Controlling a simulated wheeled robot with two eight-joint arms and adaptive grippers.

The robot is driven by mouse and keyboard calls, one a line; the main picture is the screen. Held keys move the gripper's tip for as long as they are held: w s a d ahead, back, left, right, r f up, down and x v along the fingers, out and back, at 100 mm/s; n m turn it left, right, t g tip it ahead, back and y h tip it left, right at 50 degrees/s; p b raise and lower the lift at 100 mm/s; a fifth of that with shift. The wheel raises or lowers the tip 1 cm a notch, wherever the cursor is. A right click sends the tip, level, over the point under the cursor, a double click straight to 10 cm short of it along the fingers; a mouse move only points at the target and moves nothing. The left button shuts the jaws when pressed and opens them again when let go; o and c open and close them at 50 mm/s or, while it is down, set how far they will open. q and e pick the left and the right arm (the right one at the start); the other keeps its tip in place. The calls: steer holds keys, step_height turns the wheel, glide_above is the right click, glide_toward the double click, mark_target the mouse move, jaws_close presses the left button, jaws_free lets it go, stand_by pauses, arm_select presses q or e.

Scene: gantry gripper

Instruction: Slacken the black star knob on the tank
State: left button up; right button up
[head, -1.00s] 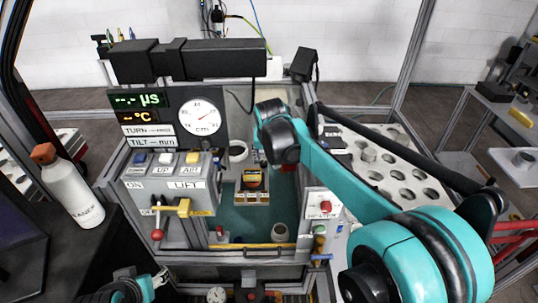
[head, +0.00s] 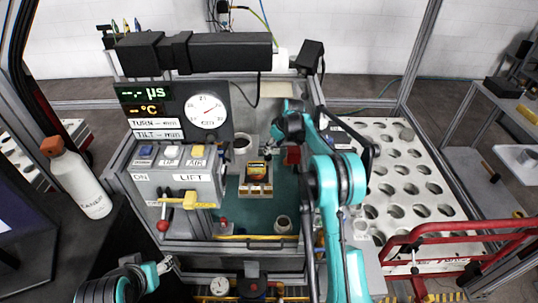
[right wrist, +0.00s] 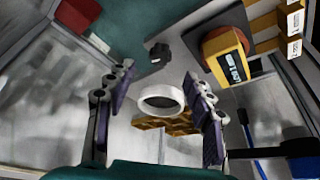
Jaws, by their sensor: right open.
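A small black knob (right wrist: 158,53) stands on a grey surface in the right wrist view. I take it for the star knob; its lobes are too small to make out clearly. My right gripper (right wrist: 160,82) is open and empty, its two fingers spread to either side with the knob beyond the tips, not touched. In the head view my right arm reaches into the back of the tank (head: 236,217) and hides the knob; its fingers are hard to make out there. My left gripper (head: 168,264) is low at the left, outside the tank, its fingers unclear.
A white ring (right wrist: 162,99) shows between the right fingers in the right wrist view. A yellow-and-black device (head: 257,171) sits in the tank, with a red block (head: 291,155) to its right. A control box (head: 180,178) with levers stands at the left, a perforated rack (head: 397,185) at the right.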

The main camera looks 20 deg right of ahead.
mark_target(268, 155)
steer(key=b+x, duration=0.2)
steer(key=x, duration=0.5)
steer(key=shift+f, duration=0.2)
steer(key=c, duration=1.1)
